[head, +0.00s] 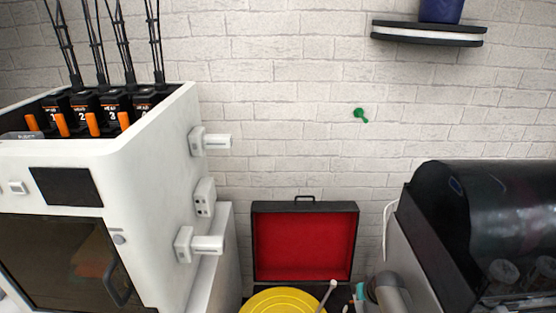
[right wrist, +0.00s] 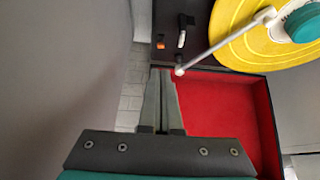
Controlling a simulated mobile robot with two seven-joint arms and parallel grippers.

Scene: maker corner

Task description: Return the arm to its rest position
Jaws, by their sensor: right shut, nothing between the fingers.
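My right gripper (right wrist: 160,74) shows in the right wrist view, its two fingers close together with nothing held between them. Its tips are above the left edge of a case with a red lining (right wrist: 230,115), beside the ball end of a thin grey rod (right wrist: 215,49). I cannot tell if the tips touch the rod. In the head view the open black case (head: 305,240) stands against the wall. No gripper can be made out in the head view, and my left gripper is in neither view.
A yellow disc (head: 283,301) lies in front of the case lining; it also shows in the right wrist view (right wrist: 238,22). A white printer-like machine (head: 160,180) stands left and a dark-lidded machine (head: 450,215) right. A shelf (head: 428,36) is above.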

